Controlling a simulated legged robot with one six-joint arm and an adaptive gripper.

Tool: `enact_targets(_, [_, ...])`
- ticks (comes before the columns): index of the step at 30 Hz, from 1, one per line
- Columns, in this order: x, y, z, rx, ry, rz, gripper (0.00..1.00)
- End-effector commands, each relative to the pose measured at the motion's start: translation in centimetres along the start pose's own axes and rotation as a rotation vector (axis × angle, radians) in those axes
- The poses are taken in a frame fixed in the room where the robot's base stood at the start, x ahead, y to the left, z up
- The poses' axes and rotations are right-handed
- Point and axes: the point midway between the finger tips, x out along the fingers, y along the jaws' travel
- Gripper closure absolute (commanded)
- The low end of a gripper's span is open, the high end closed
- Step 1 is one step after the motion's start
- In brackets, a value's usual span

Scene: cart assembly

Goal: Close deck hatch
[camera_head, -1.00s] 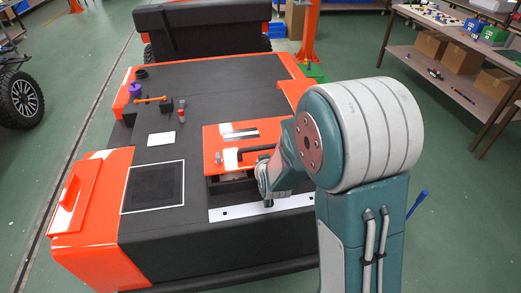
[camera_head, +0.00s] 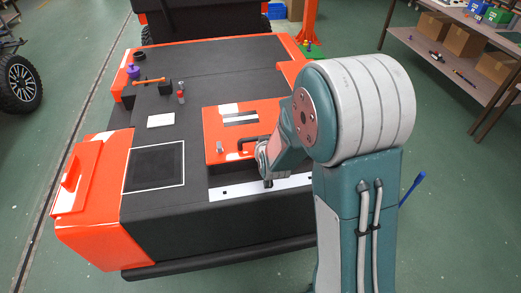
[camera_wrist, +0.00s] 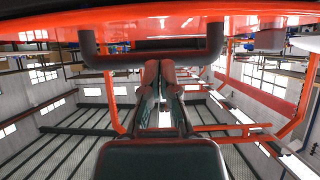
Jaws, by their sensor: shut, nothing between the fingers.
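The deck hatch (camera_head: 228,128) is an orange panel with a black handle (camera_head: 252,140) near its front edge. It looks flat, or nearly flat, on the dark deck in the head view; I cannot tell whether it is fully seated. My gripper (camera_head: 268,178) is at the hatch's front right, partly hidden by my arm. In the wrist view, my gripper's fingers (camera_wrist: 161,66) are together and empty, with their tips close to the grey handle bar (camera_wrist: 150,60). The orange hatch edge (camera_wrist: 250,18) runs across the top. I cannot tell whether the fingers touch the handle.
A white strip (camera_head: 228,191) lies along the deck in front of the hatch. A dark square with a white border (camera_head: 155,167), a white card (camera_head: 161,119) and an orange-handled tool (camera_head: 150,80) are on the left. A shelf with boxes (camera_head: 463,42) stands at right.

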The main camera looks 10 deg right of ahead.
Motion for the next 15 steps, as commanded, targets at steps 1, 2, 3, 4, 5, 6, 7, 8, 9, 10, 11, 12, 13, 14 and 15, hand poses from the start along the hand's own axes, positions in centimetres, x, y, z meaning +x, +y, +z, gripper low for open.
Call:
enact_targets(1, [-0.2,0.1,-1.1,0.000,0.005,0.000,1.00])
enact_targets(2, [-0.2,0.2,-1.5,0.000,0.005,0.001,1.00])
enact_targets(3, [-0.4,0.3,-2.3,0.000,0.006,0.001,1.00])
enact_targets(4, [-0.5,0.4,-2.7,0.000,0.005,0.001,1.00])
enact_targets(5, [-0.8,0.3,-2.0,-0.001,-0.003,0.000,1.00])
enact_targets(6, [-1.2,0.3,-1.3,-0.001,-0.005,0.000,1.00])
enact_targets(7, [-1.5,0.3,-1.0,-0.001,-0.004,0.000,1.00])
enact_targets(8, [-1.8,0.3,-0.6,-0.001,-0.005,0.000,1.00])
enact_targets(9, [-2.3,0.3,-0.1,-0.001,-0.003,0.000,1.00])
enact_targets(10, [-2.6,0.3,0.3,-0.001,-0.004,-0.001,1.00])
enact_targets(11, [-3.0,0.3,0.7,-0.001,-0.004,-0.001,1.00])
enact_targets(12, [-3.5,0.3,1.2,-0.001,-0.004,-0.001,1.00])
enact_targets(13, [-3.8,0.4,1.7,-0.001,-0.005,-0.002,1.00])
enact_targets(14, [-4.2,0.4,2.0,-0.001,-0.003,-0.002,1.00])
enact_targets(15, [-4.7,0.4,2.6,-0.001,-0.004,-0.002,1.00])
